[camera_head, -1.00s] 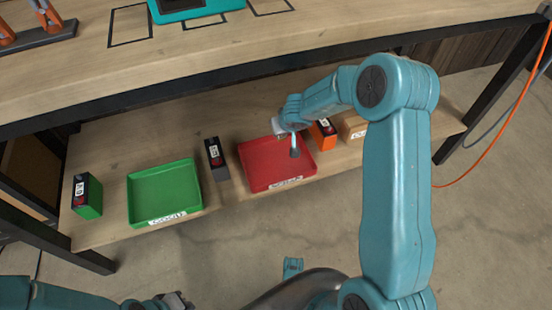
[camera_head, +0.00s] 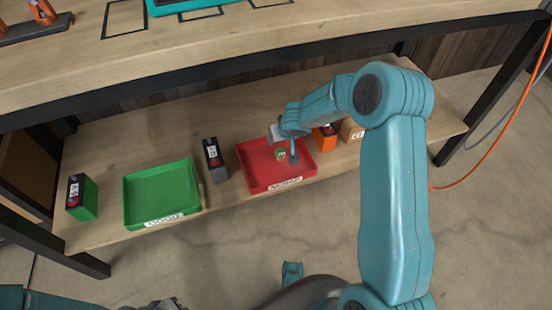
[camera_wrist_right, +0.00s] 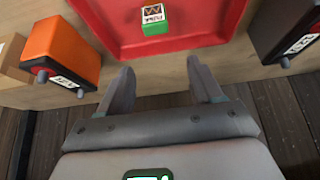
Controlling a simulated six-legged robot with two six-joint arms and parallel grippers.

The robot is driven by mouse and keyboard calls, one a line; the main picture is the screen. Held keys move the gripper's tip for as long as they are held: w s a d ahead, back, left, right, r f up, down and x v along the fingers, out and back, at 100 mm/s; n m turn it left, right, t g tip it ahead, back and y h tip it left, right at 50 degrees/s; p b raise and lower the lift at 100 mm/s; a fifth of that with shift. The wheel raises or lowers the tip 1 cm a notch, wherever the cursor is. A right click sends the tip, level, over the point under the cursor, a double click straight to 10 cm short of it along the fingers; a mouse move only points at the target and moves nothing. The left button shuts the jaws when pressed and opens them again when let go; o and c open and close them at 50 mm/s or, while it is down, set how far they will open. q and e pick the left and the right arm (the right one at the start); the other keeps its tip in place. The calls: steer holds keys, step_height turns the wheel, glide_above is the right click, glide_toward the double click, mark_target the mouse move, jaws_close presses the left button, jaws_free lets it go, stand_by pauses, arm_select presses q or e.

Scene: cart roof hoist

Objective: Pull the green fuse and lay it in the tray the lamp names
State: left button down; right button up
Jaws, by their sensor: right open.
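The green fuse (camera_head: 281,154), a small green block with a pale label, rests on the floor of the red tray (camera_head: 255,183) on the lower shelf. In the right wrist view the fuse (camera_wrist_right: 155,27) is in the red tray (camera_wrist_right: 205,44), beyond my fingertips and apart from them. My right gripper (camera_head: 291,153) is over the red tray, open and empty; its spread fingers (camera_wrist_right: 160,82) show in the wrist view. The green tray (camera_head: 162,172) is empty, labelled GOOD. My left gripper (camera_head: 168,304) is cut off at the bottom edge. No lamp can be made out.
On the shelf stand a green-and-black block (camera_head: 82,196), a dark grey block (camera_head: 214,160), an orange block (camera_head: 324,138) and a cardboard box (camera_head: 351,130). The worktop (camera_head: 200,50) overhangs the shelf's back. An orange cable (camera_head: 497,146) hangs at the right.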

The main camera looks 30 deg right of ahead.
steer(key=p+v, duration=0.4)
steer(key=v, duration=1.2)
steer(key=shift+r, duration=0.15)
steer(key=shift+s, duration=0.1)
steer(key=s+a+f+g+y, duration=0.6)
steer(key=s+a+f+g, duration=0.1)
steer(key=s+a+f, duration=1.5)
step_height(320, 180, up, 28)
steer(key=w+t+p, duration=0.1)
steer(key=p, duration=2.7)
steer(key=shift+w+d+n+t+h, duration=0.2)
steer(key=shift+w+n+t+h, duration=0.1)
steer(key=shift+w+n, duration=0.1)
